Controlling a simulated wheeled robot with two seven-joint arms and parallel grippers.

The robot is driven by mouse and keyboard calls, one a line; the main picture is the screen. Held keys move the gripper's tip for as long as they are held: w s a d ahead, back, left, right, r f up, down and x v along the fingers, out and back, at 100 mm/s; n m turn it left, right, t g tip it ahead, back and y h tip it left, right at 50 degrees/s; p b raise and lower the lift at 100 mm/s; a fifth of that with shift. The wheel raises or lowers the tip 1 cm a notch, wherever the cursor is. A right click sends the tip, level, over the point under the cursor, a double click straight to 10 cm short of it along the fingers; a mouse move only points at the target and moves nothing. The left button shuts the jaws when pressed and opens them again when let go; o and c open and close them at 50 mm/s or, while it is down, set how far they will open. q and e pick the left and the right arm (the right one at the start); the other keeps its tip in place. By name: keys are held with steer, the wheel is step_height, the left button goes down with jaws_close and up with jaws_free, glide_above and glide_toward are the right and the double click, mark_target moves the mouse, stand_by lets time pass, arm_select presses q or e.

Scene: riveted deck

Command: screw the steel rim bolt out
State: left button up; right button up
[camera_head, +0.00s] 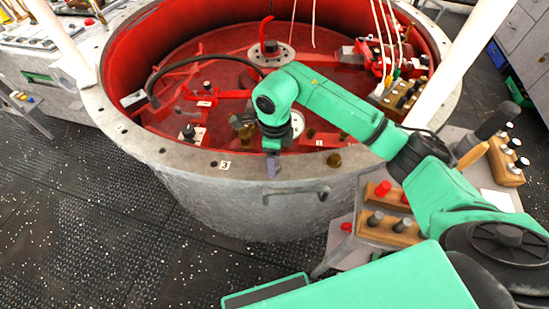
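The round steel vessel's grey rim (130,133) curves across the middle, with red inside. My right gripper (271,170) points down at the rim's near side, right of a white label marked 3 (224,165). Its fingers are small and dark, and I cannot tell whether they are open or shut, or hold anything. A small dark round spot (213,163) lies on the rim beside the label; I cannot tell if it is a bolt or a hole. No steel rim bolt shows clearly; the gripper hides part of the rim. My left gripper is not in view.
A metal handle (297,191) sticks out of the vessel's outer wall below my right gripper. Wooden holders (389,229) with plugs stand at the right. The deck at left (110,230) is clear.

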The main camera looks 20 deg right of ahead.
steer(key=shift+r, duration=0.1)
step_height(320, 180, up, 7)
steer(key=shift+w+r+b, duration=0.1)
steer(key=shift+r+b, duration=0.05)
steer(key=shift+b, duration=0.7)
step_height(320, 180, up, 7)
steer(key=p, duration=0.1)
steer(key=shift+s, duration=0.2)
